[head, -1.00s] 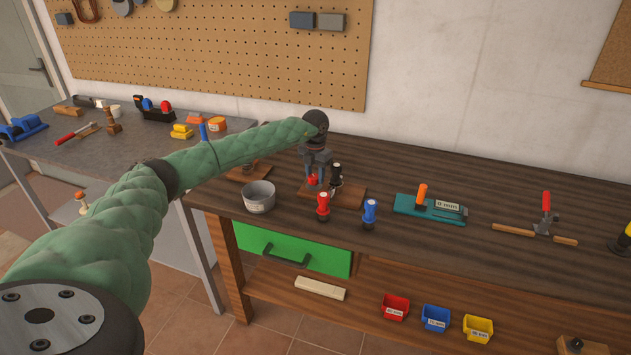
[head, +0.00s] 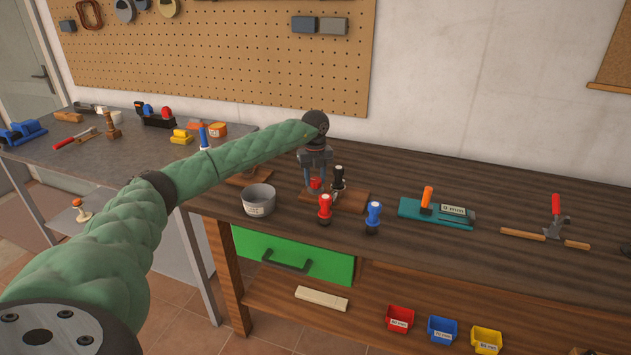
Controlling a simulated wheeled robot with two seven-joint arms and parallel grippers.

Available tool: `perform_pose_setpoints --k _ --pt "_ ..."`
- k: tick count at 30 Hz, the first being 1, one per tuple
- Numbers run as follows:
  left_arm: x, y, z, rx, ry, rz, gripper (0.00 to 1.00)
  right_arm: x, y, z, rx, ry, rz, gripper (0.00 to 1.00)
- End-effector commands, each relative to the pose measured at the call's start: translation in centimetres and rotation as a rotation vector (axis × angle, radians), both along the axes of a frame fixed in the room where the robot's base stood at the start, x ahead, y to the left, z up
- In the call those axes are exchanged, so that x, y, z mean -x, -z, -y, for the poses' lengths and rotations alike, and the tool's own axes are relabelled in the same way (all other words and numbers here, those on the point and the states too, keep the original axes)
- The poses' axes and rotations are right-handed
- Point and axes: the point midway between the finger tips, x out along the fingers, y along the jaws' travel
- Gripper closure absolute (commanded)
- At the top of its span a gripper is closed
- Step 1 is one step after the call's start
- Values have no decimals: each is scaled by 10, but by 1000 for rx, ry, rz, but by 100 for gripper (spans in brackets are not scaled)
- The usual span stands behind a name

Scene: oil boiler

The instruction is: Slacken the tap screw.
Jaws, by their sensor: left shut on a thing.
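My left gripper (head: 315,174) points down over a small wooden board (head: 347,200) on the brown workbench. Its two fingers are shut on a small red knob (head: 315,184) above the board's left part. The knob may be the tap screw; it is too small and covered to be sure. A black-handled driver (head: 338,176) stands upright just right of the gripper. A red-handled driver (head: 325,207) and a blue-handled driver (head: 373,214) stand in front of the board. My right gripper is not in view.
A grey pot (head: 259,201) stands left of the board, near the bench's front edge. A teal tool holder (head: 438,213) and a red-handled clamp (head: 552,222) lie to the right. Bare bench top lies between and behind them. A green drawer (head: 325,262) is below.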

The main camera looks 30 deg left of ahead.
Motion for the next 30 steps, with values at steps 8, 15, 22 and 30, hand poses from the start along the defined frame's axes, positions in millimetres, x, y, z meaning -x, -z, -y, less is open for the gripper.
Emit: perform_pose_setpoints --k 8,15,22,30 --pt "0 -2 -1 0 -168 5 86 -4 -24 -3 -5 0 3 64" --pt "0 -3 -2 0 -240 5 86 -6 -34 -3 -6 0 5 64" --pt "0 -3 -2 0 -260 5 86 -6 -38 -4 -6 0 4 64" --pt "0 -3 -2 0 -260 5 86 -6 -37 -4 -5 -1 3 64"
